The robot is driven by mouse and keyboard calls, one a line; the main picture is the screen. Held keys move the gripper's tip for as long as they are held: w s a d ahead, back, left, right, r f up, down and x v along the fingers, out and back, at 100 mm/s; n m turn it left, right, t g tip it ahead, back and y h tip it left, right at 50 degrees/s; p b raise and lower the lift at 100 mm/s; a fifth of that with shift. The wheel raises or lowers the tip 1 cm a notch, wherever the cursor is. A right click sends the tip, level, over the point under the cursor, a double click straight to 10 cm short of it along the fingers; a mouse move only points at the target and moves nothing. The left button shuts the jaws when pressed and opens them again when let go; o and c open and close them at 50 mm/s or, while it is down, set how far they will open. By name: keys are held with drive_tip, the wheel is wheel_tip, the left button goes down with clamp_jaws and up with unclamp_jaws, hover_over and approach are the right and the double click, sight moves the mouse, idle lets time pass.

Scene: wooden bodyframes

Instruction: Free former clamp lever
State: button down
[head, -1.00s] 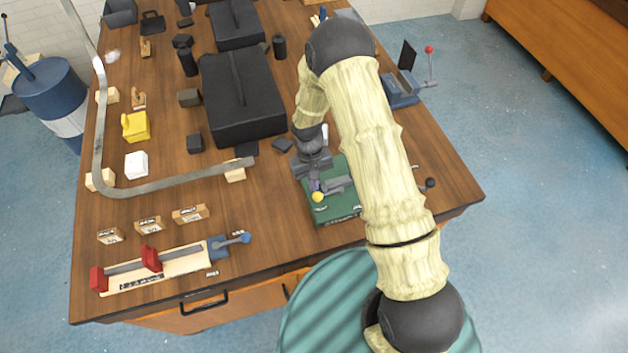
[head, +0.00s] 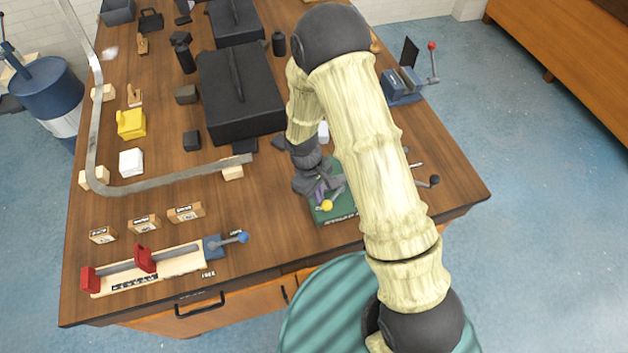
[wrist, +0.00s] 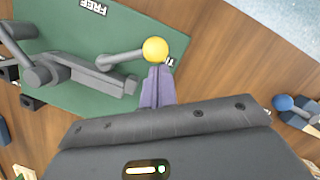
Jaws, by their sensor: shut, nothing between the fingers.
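The clamp lever, a grey bar with a yellow ball knob (head: 327,206), is on a green base plate (head: 321,218) near the bench's front edge. In the wrist view the knob (wrist: 155,50) is just beyond the fingertips and the bar (wrist: 120,59) runs left to a grey clamp body (wrist: 65,72). My gripper (head: 319,194) is low over the plate, next to the knob. Its purple fingers (wrist: 157,84) are shut and empty, touching or nearly touching the knob; I cannot tell which. A FREE label (wrist: 93,6) lies on the plate. My arm hides the plate's right part in the head view.
A long curved metal strip (head: 180,180) runs left of the plate. A blue-knobbed lever fixture (head: 225,242) with red blocks stands front left. A large black box (head: 240,95) is behind, and a blue vise (head: 402,85) is at the right edge.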

sight(327, 205)
drive_tip(key=n+b, duration=0.1)
drive_tip(key=s+d+n+b, duration=0.1)
drive_tip(key=n, duration=0.1)
drive_tip(key=s+d+n+t+b, duration=0.1)
drive_tip(key=shift+s+f+n+h, duration=0.15)
drive_tip(key=shift+s+n+h, duration=0.1)
drive_tip(key=shift+n+h, duration=0.05)
drive_tip(key=d+n, duration=0.1)
drive_tip(key=s+d+n+b, duration=0.1)
drive_tip(key=n, duration=0.1)
drive_tip(key=shift+d+t, duration=0.1)
drive_tip(key=shift+t, duration=0.2)
drive_tip(key=shift+s+d+b, duration=0.25)
drive_tip(key=shift+b, duration=0.15)
drive_tip(key=shift+d+r, duration=0.15)
drive_tip(key=shift+r, duration=0.05)
drive_tip(key=a, duration=0.2)
drive_tip(key=a+r+p, duration=0.1)
drive_tip(key=a, duration=0.1)
drive_tip(key=shift+s+a+r, duration=0.1)
drive_tip(key=shift+a+r, duration=0.1)
drive_tip(key=v, duration=0.9)
drive_tip(key=shift+s+r+b, duration=0.15)
drive_tip(key=shift+b, duration=0.15)
drive_tip(key=shift+d, duration=0.15)
